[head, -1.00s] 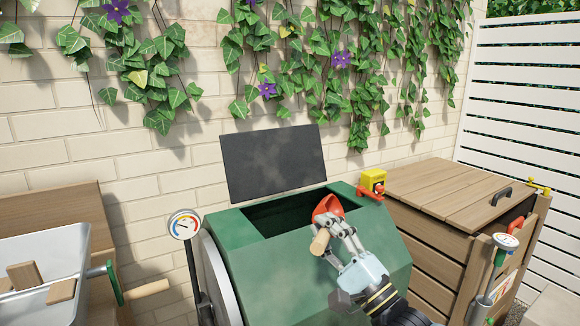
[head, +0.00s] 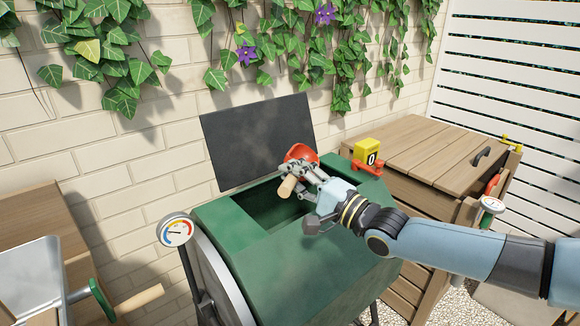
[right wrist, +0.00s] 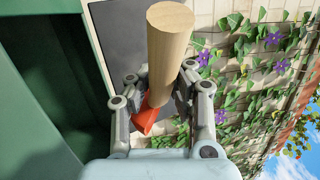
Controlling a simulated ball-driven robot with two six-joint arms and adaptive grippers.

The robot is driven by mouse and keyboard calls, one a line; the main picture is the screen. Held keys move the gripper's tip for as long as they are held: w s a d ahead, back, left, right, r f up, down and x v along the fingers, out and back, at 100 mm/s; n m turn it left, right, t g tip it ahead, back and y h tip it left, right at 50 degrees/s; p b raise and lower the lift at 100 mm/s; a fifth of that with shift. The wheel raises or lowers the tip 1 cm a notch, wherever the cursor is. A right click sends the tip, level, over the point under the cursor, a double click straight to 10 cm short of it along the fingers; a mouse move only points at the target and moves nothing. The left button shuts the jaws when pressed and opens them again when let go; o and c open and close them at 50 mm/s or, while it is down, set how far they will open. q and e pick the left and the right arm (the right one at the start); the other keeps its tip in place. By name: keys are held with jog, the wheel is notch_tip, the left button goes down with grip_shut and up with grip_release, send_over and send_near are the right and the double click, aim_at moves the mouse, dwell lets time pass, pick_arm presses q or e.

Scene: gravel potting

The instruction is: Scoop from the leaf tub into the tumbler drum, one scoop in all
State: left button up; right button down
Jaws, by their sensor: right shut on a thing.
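My right gripper (head: 294,174) is shut on the wooden handle (head: 287,187) of a red scoop (head: 301,153). It holds the scoop above the opening of the green tumbler drum (head: 225,228). The drum's dark lid (head: 258,140) stands open behind. In the right wrist view the handle (right wrist: 168,50) rises between the fingers (right wrist: 160,95), and a bit of the red scoop (right wrist: 146,116) shows beyond them. What the scoop holds cannot be seen. I cannot make out a leaf tub for certain. My left gripper is not in view.
A yellow counter (head: 367,152) with a red lever sits at the drum's right. A wooden slatted bin (head: 425,150) stands behind my right arm. A dial gauge (head: 176,230) is at the drum's left. A grey tray (head: 30,275) and green-and-wood tool (head: 138,299) lie lower left.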

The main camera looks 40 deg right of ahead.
jog(key=n+g+p, duration=0.1)
jog(key=r+g+p, duration=0.1)
jog(key=p, duration=0.1)
jog(key=shift+w+a+n, duration=0.2)
jog(key=shift+w+n, duration=0.15)
jog(key=shift+n, duration=0.05)
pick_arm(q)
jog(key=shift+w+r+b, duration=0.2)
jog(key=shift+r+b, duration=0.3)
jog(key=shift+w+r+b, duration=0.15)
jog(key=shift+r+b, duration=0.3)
pick_arm(e)
jog(key=g, duration=0.1)
jog(key=n+g, duration=0.2)
jog(key=shift+w+a+f+g+h, duration=0.25)
jog(key=shift+w+a+g+h, duration=0.05)
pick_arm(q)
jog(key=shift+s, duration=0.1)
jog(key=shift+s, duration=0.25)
